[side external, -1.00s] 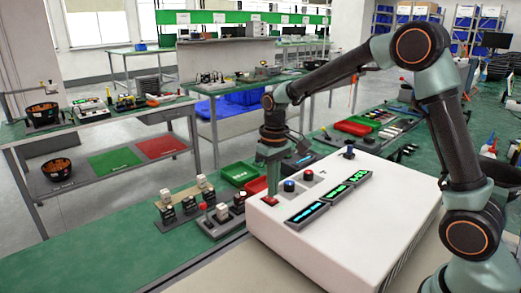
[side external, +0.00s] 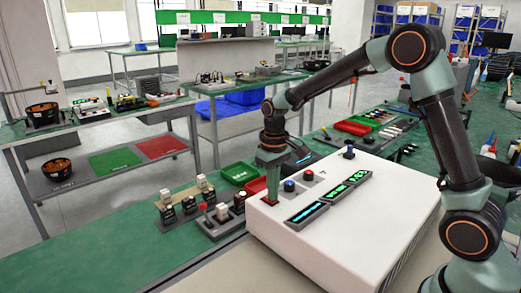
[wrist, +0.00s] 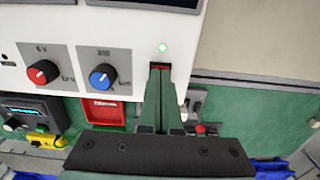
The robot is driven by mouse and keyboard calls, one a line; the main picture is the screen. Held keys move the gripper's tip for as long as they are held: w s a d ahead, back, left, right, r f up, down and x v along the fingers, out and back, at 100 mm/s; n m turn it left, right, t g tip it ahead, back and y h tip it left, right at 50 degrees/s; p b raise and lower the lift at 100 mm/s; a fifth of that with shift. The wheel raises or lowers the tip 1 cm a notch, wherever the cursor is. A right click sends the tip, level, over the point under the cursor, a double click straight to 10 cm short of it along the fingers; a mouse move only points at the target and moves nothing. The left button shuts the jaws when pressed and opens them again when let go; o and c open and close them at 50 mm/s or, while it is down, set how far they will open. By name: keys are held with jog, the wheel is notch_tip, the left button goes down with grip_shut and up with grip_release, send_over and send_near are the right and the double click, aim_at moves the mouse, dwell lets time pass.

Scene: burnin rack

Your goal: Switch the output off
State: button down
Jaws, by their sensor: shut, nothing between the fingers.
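The white power supply box (side external: 350,225) stands on the bench with its control panel facing up. A red rocker switch (side external: 267,203) sits at its left corner; in the wrist view only a thin red strip of the switch (wrist: 160,69) shows past my fingertips. A small green light (wrist: 163,47) is lit beside the switch. My gripper (side external: 271,198) is shut and empty, with its tips down over the switch, seemingly on it. Most of the switch is hidden by the fingers. Three displays (side external: 308,213) on the box are lit.
A red knob (wrist: 43,72) and a blue knob (wrist: 103,77) are on the panel near the switch. A black post (side external: 348,152) stands at the box's far corner. Small fixtures (side external: 221,214) and a green tray (side external: 240,173) lie beyond the box. The box's broad top is clear.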

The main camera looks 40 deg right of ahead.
jog(key=shift+f, duration=0.1)
jog(key=shift+r, duration=3.5)
jog(key=shift+r, duration=0.1)
jog(key=s+r+t, duration=0.2)
jog(key=s, duration=0.5)
jog(key=s+r+t, duration=0.3)
jog(key=s, duration=0.5)
jog(key=shift+s+a+t, duration=0.2)
jog(key=shift+a+t, duration=0.05)
jog(key=shift+t, duration=0.05)
jog(key=shift+r, duration=0.1)
